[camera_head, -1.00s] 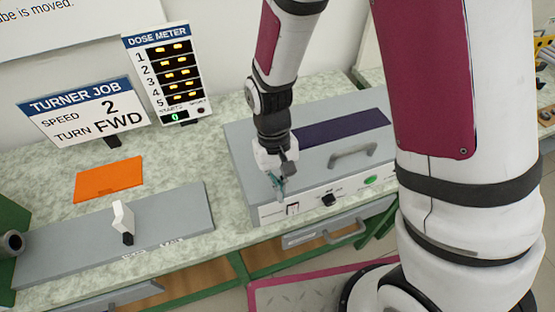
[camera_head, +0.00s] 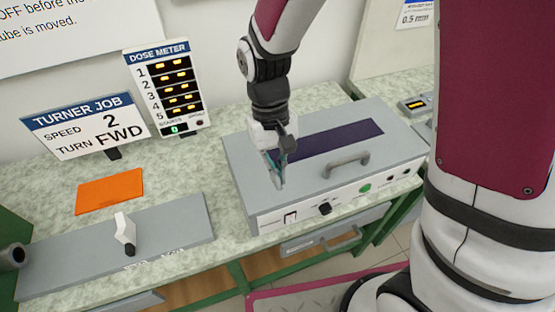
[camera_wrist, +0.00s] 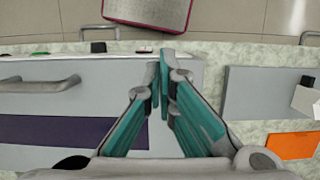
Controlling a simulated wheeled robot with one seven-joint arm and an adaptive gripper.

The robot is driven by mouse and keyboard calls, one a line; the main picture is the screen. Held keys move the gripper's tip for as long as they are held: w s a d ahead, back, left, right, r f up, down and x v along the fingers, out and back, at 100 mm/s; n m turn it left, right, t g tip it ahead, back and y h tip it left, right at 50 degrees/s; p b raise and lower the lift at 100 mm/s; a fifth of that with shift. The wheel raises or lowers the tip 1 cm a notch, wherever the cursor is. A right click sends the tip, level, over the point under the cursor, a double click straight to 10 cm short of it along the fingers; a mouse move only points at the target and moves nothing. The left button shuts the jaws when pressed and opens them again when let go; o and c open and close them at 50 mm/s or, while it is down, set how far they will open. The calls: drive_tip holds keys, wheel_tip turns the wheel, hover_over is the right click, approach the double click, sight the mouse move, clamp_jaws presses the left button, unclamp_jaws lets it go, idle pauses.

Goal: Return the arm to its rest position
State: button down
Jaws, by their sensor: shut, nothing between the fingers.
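My gripper (camera_head: 277,172) hangs over the left end of the grey machine box (camera_head: 240,180), above its top face and to the left of the dark purple panel (camera_head: 325,143). Its teal fingers are shut with nothing between them. In the wrist view my gripper (camera_wrist: 162,68) points toward the front edge of the box, with the fingertips together. I cannot tell how high the fingertips are above the box. My arm reaches down from the top of the head view.
The box has a raised handle (camera_head: 346,164), a black knob (camera_head: 325,208) and a green button (camera_head: 365,188). To the left are a grey plate with a white lever (camera_head: 124,228), an orange sheet (camera_head: 109,191), a TURNER JOB sign (camera_head: 87,125) and a DOSE METER (camera_head: 166,88).

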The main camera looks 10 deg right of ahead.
drive_tip(key=shift+r, duration=1.85)
drive_tip(key=shift+r, duration=0.1)
drive_tip(key=s+d+r+m+t, duration=0.1)
drive_tip(key=s+d+r+t, duration=0.3)
drive_tip(key=r, duration=0.5)
drive_tip(key=s+d+r+m+t, duration=0.1)
drive_tip(key=s+d+r+t, duration=0.3)
drive_tip(key=d+r, duration=0.4)
drive_tip(key=shift+d+r+t+y, duration=0.15)
drive_tip(key=shift+r+t+y, duration=0.15)
drive_tip(key=shift+r, duration=0.3)
